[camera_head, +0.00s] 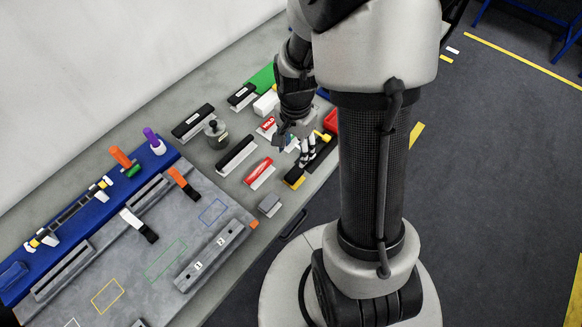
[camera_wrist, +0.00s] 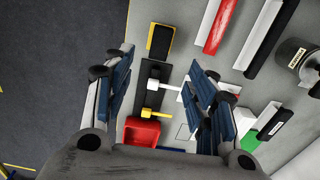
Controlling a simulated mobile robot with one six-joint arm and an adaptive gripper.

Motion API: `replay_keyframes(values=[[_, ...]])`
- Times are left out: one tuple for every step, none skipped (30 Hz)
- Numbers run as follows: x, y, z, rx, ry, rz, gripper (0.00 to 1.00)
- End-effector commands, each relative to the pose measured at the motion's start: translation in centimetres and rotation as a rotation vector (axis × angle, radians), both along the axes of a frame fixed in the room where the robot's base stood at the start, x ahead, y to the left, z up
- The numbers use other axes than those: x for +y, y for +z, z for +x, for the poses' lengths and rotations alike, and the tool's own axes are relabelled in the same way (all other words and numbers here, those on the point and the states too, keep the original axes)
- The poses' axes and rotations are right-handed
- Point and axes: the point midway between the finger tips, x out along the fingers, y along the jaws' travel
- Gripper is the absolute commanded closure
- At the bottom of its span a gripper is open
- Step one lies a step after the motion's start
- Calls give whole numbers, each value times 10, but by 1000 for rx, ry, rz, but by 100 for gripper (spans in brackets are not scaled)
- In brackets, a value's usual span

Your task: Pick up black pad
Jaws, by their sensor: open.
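A flat black rectangular piece (camera_wrist: 152,70), which looks like the black pad, lies on the grey table between my gripper's fingers in the wrist view. A white-headed tool (camera_wrist: 165,86) and a yellow-headed tool (camera_wrist: 152,113) show over it. A black block with a yellow edge (camera_wrist: 160,41) lies just beyond its end. My gripper (camera_wrist: 160,64) is open and empty, with its blue-grey fingers apart on either side.
A red tray (camera_wrist: 142,131) lies close beside the black piece. A red-topped block (camera_head: 260,172), several black-topped blocks (camera_head: 236,153) and a metal weight (camera_head: 216,134) stand left of my gripper. A blue and grey fixture (camera_head: 150,225) fills the table's left part. A grey block (camera_head: 270,205) is near the edge.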

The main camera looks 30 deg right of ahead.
Motion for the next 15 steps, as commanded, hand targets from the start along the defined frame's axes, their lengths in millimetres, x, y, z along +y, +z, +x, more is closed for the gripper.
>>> replay_keyframes(values=[[0, -16, -1, 5, 1, 1, 48], [1, -22, -1, 5, 1, 1, 48], [1, -31, -1, 5, 1, 1, 48], [1, -37, -1, 5, 2, 1, 48], [1, -43, -1, 4, 2, 2, 48], [1, -50, -1, 5, 2, 1, 48], [1, -55, -1, 4, 2, 1, 48], [1, -59, -1, 3, 2, 1, 48], [1, -63, -1, 3, 2, 1, 48], [1, -66, -1, 3, 2, 1, 48], [1, -68, 0, 1, 2, 1, 48], [0, -70, 0, 0, 3, 0, 48], [0, -71, 0, 0, 3, 0, 48], [0, -72, 0, 0, 3, 0, 48], [1, -73, 0, 0, 3, 0, 48]])
